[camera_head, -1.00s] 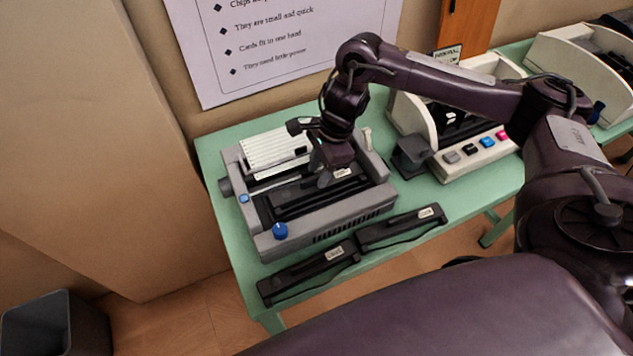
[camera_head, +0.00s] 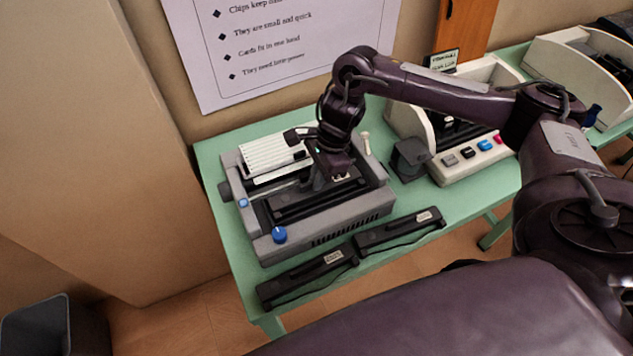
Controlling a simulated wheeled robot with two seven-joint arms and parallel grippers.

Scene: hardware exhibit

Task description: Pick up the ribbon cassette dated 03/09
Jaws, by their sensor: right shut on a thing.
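A grey printer (camera_head: 335,222) with a blue knob stands on the green table. A black ribbon cassette (camera_head: 295,206) lies in its open top. My right gripper (camera_head: 325,182) points down into the printer and is shut on this cassette; the fingertips are partly hidden by the wrist. A small pale label shows beside the gripper, but its date is too small to read. Two more black ribbon cassettes lie along the table's front edge, a left one (camera_head: 300,281) and a right one (camera_head: 385,236), each with a pale label I cannot read. My left gripper is not in view.
A beige machine (camera_head: 465,166) with coloured buttons stands right of the printer, with a small dark block (camera_head: 409,160) between them. A white bin-like unit (camera_head: 560,60) is farther right. A dark waste bin (camera_head: 45,325) stands on the floor at left.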

